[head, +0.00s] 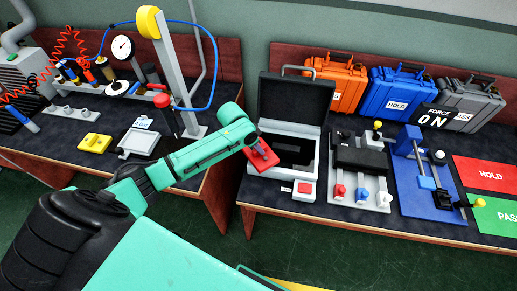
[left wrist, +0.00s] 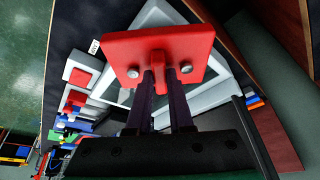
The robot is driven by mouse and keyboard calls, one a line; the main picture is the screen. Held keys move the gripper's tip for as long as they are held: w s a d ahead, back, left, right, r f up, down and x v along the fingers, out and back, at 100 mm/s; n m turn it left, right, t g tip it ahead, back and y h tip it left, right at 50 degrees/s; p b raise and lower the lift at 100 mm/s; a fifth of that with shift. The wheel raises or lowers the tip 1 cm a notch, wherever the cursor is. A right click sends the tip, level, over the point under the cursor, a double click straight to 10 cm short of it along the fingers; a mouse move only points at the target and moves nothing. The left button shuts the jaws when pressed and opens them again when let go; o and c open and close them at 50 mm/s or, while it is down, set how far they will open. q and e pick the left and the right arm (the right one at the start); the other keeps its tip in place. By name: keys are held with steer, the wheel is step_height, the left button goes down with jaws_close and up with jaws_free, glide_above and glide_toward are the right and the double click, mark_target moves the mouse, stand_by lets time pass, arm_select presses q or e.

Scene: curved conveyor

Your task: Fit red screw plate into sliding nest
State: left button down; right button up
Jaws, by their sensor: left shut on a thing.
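The red screw plate (head: 265,159) is held in my left gripper (head: 256,147), over the left front edge of the open case. In the left wrist view the plate (left wrist: 190,50) shows its flat red face, a raised central rib and two silver screws. The dark fingers of my left gripper (left wrist: 167,78) are shut on the rib. The plate appears raised and apart from the case. I cannot tell for certain which fixture is the sliding nest; a grey fixture with a black block (head: 361,159) and a blue fixture (head: 440,200) stand right of the case. My right gripper is not in view.
The open case (head: 309,176) has a grey rim, a dark recess and a raised lid behind. A red button box (head: 304,190) stands before it. Orange, blue and grey cases line the back. A gap separates this bench from the left bench (head: 60,157).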

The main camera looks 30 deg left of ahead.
arm_select(q)
steer(key=shift+f, duration=0.85)
steer(key=c, duration=0.8)
jaws_free()
steer(key=shift+f, duration=0.1)
